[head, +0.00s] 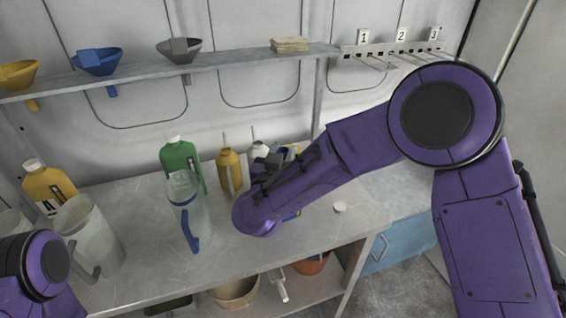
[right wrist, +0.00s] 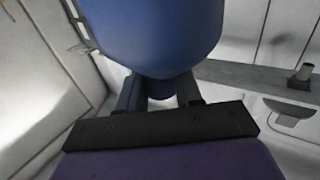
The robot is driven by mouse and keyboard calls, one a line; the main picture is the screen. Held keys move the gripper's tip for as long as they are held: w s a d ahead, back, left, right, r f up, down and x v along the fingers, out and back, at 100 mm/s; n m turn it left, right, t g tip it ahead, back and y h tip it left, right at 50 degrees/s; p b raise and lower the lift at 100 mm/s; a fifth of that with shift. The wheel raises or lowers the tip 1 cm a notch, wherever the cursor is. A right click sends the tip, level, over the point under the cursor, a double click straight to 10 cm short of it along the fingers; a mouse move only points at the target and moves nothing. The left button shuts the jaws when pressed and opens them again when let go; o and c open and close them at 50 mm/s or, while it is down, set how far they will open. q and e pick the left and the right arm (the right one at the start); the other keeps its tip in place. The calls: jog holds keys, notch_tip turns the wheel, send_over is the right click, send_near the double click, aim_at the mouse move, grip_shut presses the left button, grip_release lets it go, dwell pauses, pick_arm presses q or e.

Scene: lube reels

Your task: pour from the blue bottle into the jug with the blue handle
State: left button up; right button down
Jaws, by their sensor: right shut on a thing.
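The jug with the blue handle (head: 185,190) is clear and stands upright on the bench, its blue handle towards the front. My right gripper (right wrist: 159,88) is shut on the blue bottle (right wrist: 160,35), which fills the upper middle of the right wrist view. In the head view, my right arm hides most of the bottle, just right of the jug. I cannot tell how far the bottle is tilted or whether it is off the bench. My left gripper is out of view; only part of my left arm shows at the lower left.
A green bottle (head: 178,153) stands right behind the jug. Yellow bottles (head: 229,170) (head: 47,186) and a grey-handled jug (head: 90,235) stand nearby. Funnels line the shelf (head: 225,63) above.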

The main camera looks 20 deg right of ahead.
jog(key=s+d+r+b, duration=0.1)
jog(key=s+d+r, duration=0.1)
jog(key=s+r, duration=0.9)
jog(key=s, duration=0.3)
jog(key=shift+r, duration=0.4)
jog(key=shift+d, duration=0.1)
